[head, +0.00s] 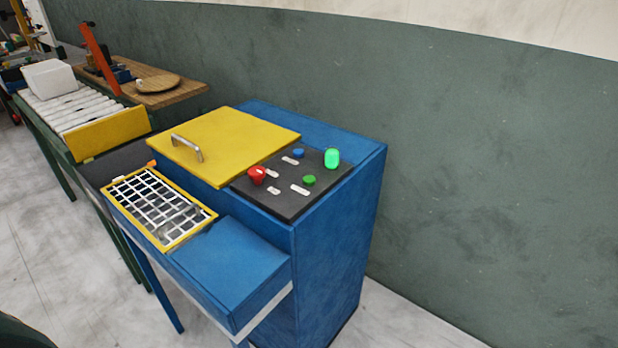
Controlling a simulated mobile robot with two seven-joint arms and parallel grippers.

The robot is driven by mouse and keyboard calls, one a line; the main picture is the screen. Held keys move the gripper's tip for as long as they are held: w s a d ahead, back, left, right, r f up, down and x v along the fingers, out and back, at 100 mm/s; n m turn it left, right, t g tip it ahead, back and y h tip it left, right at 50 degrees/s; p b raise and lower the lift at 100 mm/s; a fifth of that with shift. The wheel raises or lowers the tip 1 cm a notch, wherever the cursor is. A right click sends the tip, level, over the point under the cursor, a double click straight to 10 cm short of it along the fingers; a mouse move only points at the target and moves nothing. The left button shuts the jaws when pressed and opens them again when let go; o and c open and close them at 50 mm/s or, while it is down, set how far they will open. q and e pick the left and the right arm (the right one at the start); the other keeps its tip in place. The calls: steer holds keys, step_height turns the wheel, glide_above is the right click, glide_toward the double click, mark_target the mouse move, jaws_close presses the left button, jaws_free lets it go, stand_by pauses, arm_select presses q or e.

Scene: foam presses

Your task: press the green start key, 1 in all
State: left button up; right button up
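The green start key (309,180) is a small, low, dark green button on the black control panel (291,206), on top of the blue press (336,226). A red mushroom knob (257,175) is to its left and a blue button (298,153) is behind it. A taller bright green cylinder (331,158), which looks like a lit lamp, stands behind it to the right. Pale label strips (300,190) lie near the buttons. Neither of my grippers is in the head view. Nothing covers the green key.
A yellow lid (223,142) with a metal handle (187,146) lies left of the panel. A yellow-framed grid (160,205) is at the press's front. A roller conveyor (75,108) with a white block (49,78) stands left. A green wall (480,170) is behind.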

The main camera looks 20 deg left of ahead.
arm_select(q)
jaws_close()
stand_by(1.0)
